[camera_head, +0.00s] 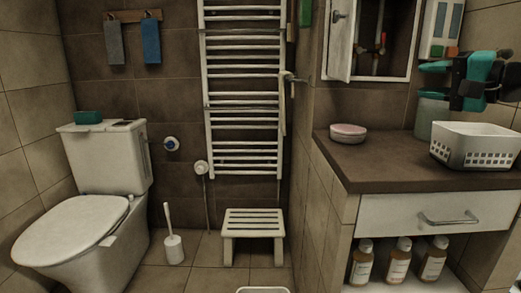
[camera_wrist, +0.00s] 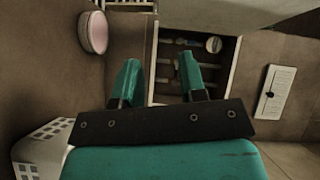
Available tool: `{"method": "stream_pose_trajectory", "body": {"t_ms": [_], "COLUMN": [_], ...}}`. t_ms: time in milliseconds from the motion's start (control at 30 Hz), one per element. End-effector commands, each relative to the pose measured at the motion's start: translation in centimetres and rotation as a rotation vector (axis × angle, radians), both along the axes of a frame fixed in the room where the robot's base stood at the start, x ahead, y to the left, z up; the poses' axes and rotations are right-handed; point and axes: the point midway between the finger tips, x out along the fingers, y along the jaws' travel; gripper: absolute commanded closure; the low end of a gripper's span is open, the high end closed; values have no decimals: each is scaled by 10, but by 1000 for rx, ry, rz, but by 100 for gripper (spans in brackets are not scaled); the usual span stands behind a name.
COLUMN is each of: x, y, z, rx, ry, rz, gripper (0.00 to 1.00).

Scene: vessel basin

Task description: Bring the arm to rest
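My gripper is at the right of the head view, in the air above the white basket (camera_head: 478,146) and the brown counter (camera_head: 405,160). In the wrist view its two teal fingers (camera_wrist: 159,75) stand apart, with a clear gap and nothing held between them. The fingers point towards the open wall recess (camera_wrist: 215,75), which has pipes inside. The gripper appears clear of the counter and the basket. Part of the arm is cut off by the right edge of the head view.
A pink round dish (camera_head: 348,132) lies on the counter, left of the basket. A greenish container (camera_head: 429,115) stands behind the basket. The white cabinet door (camera_head: 340,38) hangs open beside the recess. Several bottles (camera_head: 399,262) stand below the drawer (camera_head: 425,213). A stool (camera_head: 253,222) stands on the floor.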

Motion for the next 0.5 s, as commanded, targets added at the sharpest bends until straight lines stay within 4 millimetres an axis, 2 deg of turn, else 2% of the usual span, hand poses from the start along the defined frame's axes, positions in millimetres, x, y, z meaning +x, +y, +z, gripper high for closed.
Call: {"method": "stream_pose_trajectory", "body": {"t_ms": [33, 167, 267, 367, 400, 500], "x": [-4, -19, -44, -89, -110, -159], "y": [19, 65, 108, 152, 165, 184], "z": [-7, -34, -63, -101, -116, -149], "rx": [-45, -196, -354, -557, -638, -813], "ry": [16, 61, 104, 148, 163, 191], "rz": [29, 113, 218, 370, 438, 595], "gripper": [62, 62, 62, 62, 62, 62]}}
